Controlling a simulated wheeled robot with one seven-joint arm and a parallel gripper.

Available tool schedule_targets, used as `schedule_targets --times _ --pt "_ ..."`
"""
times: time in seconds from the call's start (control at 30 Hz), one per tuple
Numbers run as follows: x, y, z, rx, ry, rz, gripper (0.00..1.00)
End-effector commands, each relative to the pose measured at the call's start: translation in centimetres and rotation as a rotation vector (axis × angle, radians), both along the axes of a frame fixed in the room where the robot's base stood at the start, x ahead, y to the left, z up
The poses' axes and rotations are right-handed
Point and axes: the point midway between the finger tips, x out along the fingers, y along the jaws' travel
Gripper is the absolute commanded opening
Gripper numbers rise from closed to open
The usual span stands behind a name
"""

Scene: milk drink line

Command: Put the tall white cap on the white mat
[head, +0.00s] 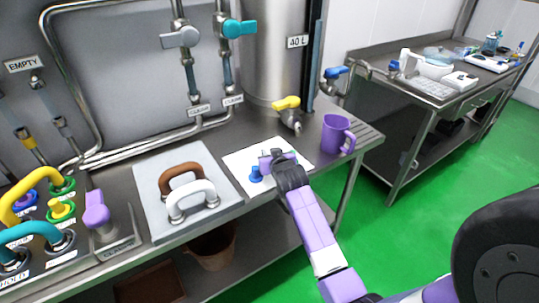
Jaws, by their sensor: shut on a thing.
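The white mat (238,161) lies on the steel counter, left of the purple mug. My gripper (266,162) is over the mat, low and close to its surface. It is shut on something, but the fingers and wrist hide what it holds. I cannot make out a tall white cap anywhere in the head view. A small blue piece with a wide foot (256,175) shows on the mat just left of my gripper. A bit of blue also shows behind the gripper.
A purple mug (336,134) and a yellow-handled valve (288,113) stand right of and behind the mat. A grey board (150,178) with a brown handle (181,178) and a white handle (192,199) lies to the left. Pipes and a steel tank are behind.

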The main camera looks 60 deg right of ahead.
Motion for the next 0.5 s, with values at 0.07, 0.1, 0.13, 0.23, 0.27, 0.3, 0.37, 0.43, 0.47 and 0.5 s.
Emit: schedule_targets --times 0.07,0.1,0.13,0.23,0.27,0.3,0.37,0.43,0.47,0.5 --pt "0.0 0.0 -0.48 -0.001 -0.001 0.0 0.0" --pt "0.01 0.0 -0.55 -0.002 -0.001 0.0 0.0" --pt "0.02 0.01 -0.56 -0.002 -0.001 0.0 0.0" --pt "0.02 0.0 -0.54 -0.002 -0.001 0.0 0.0" --pt "0.02 0.0 -0.54 -0.002 -0.001 0.0 0.0" --pt "0.03 0.01 -0.54 -0.002 -0.001 0.0 0.0" --pt "0.03 0.01 -0.62 -0.002 -0.001 0.0 0.0" --pt "0.03 0.01 -0.87 -0.001 -0.002 0.001 0.0" --pt "0.03 0.01 -0.89 -0.001 -0.001 0.0 0.24" --pt "0.02 0.0 -0.81 -0.001 -0.001 0.0 0.32"
